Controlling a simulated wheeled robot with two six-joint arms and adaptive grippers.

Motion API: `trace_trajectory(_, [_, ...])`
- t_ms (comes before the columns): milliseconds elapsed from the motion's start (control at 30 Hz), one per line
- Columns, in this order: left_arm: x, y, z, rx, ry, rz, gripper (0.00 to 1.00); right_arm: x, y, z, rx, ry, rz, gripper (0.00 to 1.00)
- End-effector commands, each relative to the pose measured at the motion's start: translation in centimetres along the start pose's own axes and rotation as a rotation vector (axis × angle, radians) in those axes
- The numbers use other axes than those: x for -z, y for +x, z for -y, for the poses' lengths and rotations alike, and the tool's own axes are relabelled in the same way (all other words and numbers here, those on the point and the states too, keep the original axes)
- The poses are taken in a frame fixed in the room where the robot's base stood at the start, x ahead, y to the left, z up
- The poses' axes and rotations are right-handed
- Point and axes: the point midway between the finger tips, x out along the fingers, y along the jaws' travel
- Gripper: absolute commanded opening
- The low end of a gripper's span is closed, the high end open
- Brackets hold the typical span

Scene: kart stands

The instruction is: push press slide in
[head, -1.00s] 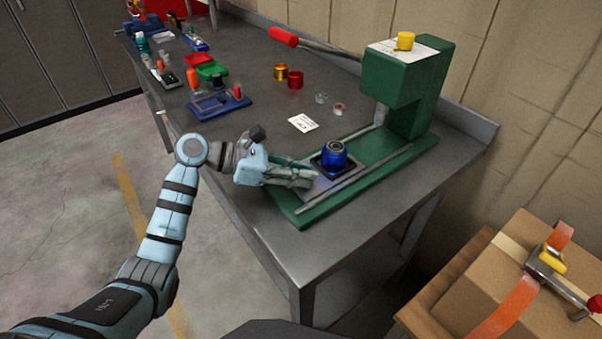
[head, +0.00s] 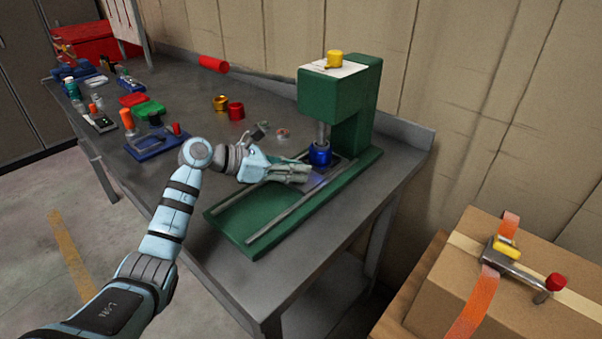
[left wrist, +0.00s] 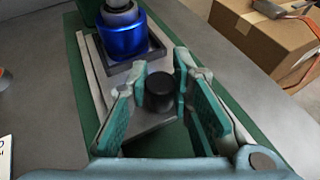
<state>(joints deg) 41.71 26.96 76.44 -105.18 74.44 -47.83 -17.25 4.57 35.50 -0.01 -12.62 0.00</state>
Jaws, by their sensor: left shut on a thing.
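The green press (head: 352,105) stands at the right end of the bench, with its slide (head: 318,181) between two grey rails. A blue cylindrical part (head: 320,155) sits upright on the slide, under the press's grey ram (head: 322,133). In the left wrist view the blue part (left wrist: 123,40) rests in a dark square holder (left wrist: 112,68). My left gripper (head: 306,172) is at the slide's near edge. In the left wrist view its teal-padded fingers (left wrist: 165,75) are shut on the slide's black knob (left wrist: 160,92). My right gripper is not in view.
A gold ring (head: 220,103) and a red ring (head: 236,112) stand on the bench behind my left arm. A blue tray (head: 153,142) with tools lies left of it. A cardboard box (head: 500,280) stands at the lower right. The press base's front end (head: 240,220) is clear.

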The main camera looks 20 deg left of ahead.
Motion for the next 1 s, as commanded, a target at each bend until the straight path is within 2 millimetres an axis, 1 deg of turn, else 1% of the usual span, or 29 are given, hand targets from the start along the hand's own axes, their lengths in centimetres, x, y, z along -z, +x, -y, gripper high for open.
trace_trajectory(33, [-0.3, -0.1, -0.2, -0.006, 0.005, 0.005, 0.0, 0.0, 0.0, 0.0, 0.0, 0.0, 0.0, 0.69])
trace_trajectory(267, [-0.5, 0.0, -0.1, -0.005, 0.007, 0.008, 0.0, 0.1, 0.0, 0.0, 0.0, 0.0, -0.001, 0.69])
trace_trajectory(300, [-0.5, 0.0, -0.2, -0.006, 0.008, 0.008, 0.26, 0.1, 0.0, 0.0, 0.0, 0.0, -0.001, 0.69])
trace_trajectory(400, [-0.4, 0.0, -0.1, -0.004, 0.007, 0.007, 0.41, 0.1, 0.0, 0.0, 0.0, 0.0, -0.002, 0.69])
trace_trajectory(667, [-0.3, 0.0, -0.1, -0.002, 0.005, 0.004, 0.41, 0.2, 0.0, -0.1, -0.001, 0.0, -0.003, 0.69])
trace_trajectory(767, [-0.2, -0.5, -0.1, -0.003, 0.006, 0.003, 0.41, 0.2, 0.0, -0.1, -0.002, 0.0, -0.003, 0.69])
trace_trajectory(867, [-0.1, -2.3, -0.2, -0.005, 0.007, 0.001, 0.41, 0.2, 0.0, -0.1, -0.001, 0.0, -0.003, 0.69])
trace_trajectory(1000, [-0.1, -6.2, -0.2, -0.005, 0.007, -0.001, 0.41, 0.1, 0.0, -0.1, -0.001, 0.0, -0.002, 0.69])
